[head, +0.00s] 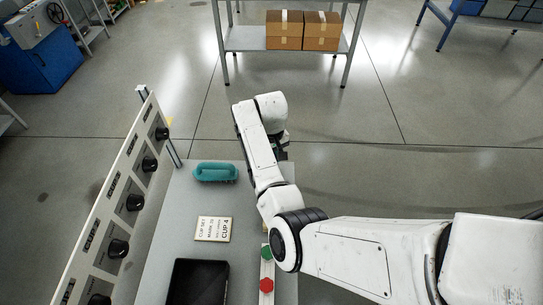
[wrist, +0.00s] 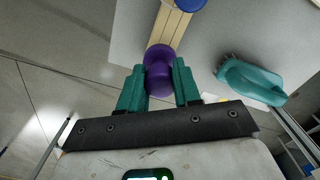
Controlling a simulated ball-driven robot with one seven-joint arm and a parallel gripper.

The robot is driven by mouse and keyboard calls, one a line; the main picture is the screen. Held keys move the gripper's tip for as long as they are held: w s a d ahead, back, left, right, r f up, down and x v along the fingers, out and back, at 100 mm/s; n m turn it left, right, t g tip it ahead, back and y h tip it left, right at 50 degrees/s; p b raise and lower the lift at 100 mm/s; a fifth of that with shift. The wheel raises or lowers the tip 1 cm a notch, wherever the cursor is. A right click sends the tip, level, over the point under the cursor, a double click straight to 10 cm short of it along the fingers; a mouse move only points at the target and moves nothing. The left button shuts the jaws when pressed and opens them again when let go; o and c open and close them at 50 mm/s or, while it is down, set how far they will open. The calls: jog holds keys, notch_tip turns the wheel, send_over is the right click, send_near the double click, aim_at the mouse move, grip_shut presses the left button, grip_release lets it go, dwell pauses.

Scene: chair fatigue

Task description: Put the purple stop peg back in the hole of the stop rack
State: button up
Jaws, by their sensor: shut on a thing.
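In the wrist view my gripper (wrist: 159,78) has its two green fingers shut on the round purple stop peg (wrist: 158,58). The peg's top overlaps the near end of the stop rack (wrist: 170,27), a narrow pale wooden strip. I cannot tell whether the peg is above the rack or in a hole, and the hole is hidden. A blue peg (wrist: 188,4) shows farther along the rack. In the head view the rack (head: 265,269) carries a green peg (head: 266,253) and a red peg (head: 266,285). My arm hides the purple peg and most of my gripper there.
A teal brush (head: 215,172) lies on the grey table (head: 180,215); it also shows in the wrist view (wrist: 250,80). A printed card (head: 212,229) and a black tray (head: 198,283) lie nearer. A panel with black knobs (head: 118,208) stands along the left.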

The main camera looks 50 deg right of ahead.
jog(key=shift+f+b, duration=0.55)
jog(key=shift+f, duration=0.5)
jog(key=o, duration=1)
jog(key=shift+o, duration=0.2)
jog(key=shift+r, duration=0.1)
notch_tip(320, 180, up, 11)
jog(key=shift+f, duration=0.15)
